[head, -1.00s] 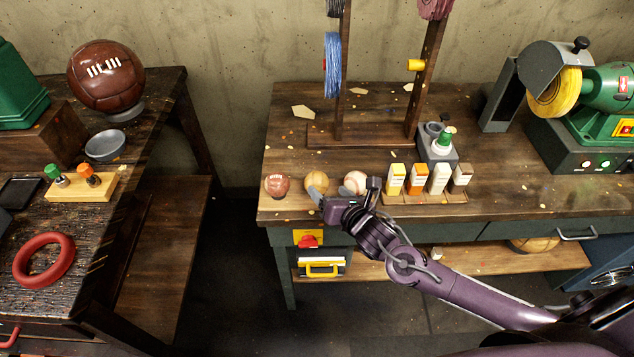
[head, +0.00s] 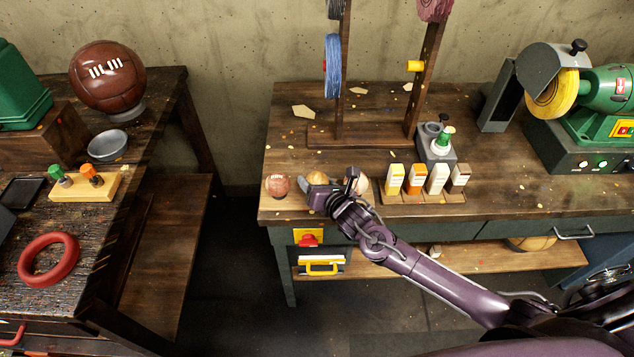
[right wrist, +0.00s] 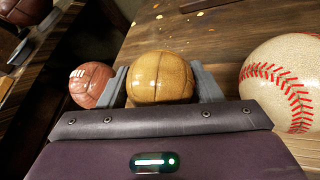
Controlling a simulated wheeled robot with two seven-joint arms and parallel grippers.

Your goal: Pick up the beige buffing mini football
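The beige buffing mini football (head: 317,178) rests near the front edge of the right-hand workbench, partly hidden behind my right gripper (head: 331,188) in the head view. In the right wrist view the tan panelled ball (right wrist: 160,77) sits between the two fingers of my right gripper (right wrist: 160,90). The fingers stand apart on either side of it; a firm grip on it does not show. My left gripper is not in view.
A brown mini football (head: 277,185) sits close on the left and a baseball (head: 363,184) close on the right. Several small bottles (head: 416,178) stand further right. A wooden rack (head: 345,135) rises behind. A gap separates the left bench (head: 150,130).

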